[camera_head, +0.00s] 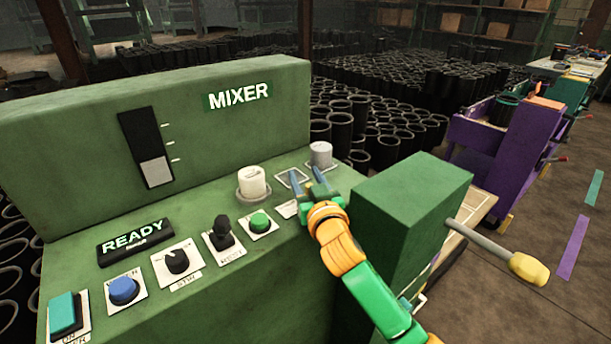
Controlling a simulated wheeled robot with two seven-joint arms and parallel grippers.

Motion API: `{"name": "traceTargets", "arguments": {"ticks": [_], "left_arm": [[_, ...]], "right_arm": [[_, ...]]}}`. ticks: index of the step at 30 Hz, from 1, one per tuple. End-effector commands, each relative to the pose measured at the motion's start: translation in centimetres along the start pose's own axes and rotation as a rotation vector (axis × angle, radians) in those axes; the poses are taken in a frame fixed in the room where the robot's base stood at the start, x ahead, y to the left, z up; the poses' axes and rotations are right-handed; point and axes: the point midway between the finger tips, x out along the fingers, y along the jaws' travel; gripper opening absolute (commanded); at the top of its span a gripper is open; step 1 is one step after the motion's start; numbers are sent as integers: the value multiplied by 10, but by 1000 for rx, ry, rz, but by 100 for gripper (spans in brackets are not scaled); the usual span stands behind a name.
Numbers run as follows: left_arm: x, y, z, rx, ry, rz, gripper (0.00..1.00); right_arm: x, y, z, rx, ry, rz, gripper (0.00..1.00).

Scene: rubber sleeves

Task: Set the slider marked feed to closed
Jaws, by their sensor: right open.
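A slider with a pale grey knob (156,172) sits in a black upright slot (139,132) on the back panel of the green mixer console (60,200). The knob is at the low end of the slot, and several white tick marks stand to its right. I cannot read any feed label on it. My right gripper (308,178) is open, with its blue fingers over the right part of the console top, by a white-framed plate (284,179). It is well to the right of the slider and apart from it. My left gripper is not in view.
A white cap knob (252,181), a grey cylinder knob (320,153), a green button (260,221), a black joystick (222,232), a rotary knob (177,261), a blue button (123,290) and a teal switch (63,314) line the console top. A green box (420,200) with a yellow-ended lever (528,268) stands at right.

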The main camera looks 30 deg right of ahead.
Motion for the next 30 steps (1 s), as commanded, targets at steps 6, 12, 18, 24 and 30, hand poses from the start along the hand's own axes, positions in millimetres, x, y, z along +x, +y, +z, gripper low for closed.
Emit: {"name": "traceTargets", "arguments": {"ticks": [6, 12, 18, 24, 30], "left_arm": [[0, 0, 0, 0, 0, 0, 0], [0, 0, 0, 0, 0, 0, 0], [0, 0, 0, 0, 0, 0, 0], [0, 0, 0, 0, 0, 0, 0], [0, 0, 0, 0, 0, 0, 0]], "right_arm": [[0, 0, 0, 0, 0, 0, 50], [0, 0, 0, 0, 0, 0, 0], [0, 0, 0, 0, 0, 0, 0], [0, 0, 0, 0, -1, 0, 0], [0, 0, 0, 0, -1, 0, 0]]}}
